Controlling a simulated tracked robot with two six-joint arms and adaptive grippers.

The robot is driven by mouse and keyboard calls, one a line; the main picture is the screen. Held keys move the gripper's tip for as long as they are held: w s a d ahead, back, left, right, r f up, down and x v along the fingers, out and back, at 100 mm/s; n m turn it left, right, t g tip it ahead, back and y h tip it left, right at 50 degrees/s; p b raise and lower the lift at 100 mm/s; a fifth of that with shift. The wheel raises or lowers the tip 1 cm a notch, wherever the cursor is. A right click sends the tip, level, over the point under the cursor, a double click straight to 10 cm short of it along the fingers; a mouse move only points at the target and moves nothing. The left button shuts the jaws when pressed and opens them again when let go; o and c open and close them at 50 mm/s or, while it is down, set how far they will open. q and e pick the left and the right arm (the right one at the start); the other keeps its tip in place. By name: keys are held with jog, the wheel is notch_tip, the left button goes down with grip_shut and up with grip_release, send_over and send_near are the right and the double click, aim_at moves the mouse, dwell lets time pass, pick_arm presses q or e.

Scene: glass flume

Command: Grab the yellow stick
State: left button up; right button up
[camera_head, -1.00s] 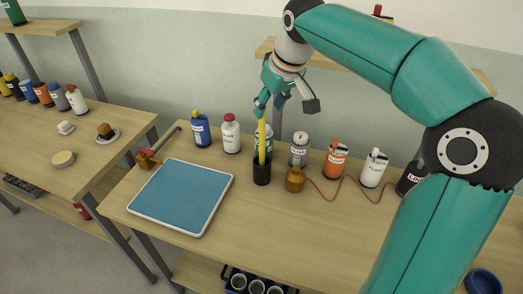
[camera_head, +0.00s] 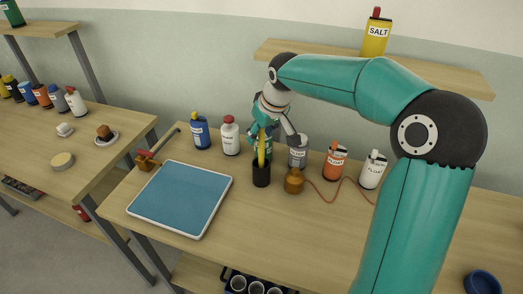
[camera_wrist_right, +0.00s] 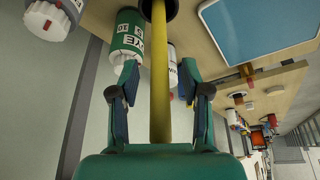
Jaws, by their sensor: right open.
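The yellow stick (camera_head: 261,152) stands upright in a small black cup (camera_head: 261,174) on the wooden table. In the right wrist view the stick (camera_wrist_right: 160,80) runs between the two fingers of my right gripper (camera_wrist_right: 160,85), with a gap on each side. My right gripper (camera_head: 262,135) is open around the upper part of the stick, above the cup. The stick's top is hidden by the gripper in the head view. My left gripper is not in view.
A brown flask (camera_head: 294,181) and a grey bottle (camera_head: 298,150) stand to the right. A blue-topped tray (camera_head: 181,197) lies left. White and blue bottles (camera_head: 200,131) stand behind it.

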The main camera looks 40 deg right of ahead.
grip_shut()
jog(key=shift+r, duration=0.15)
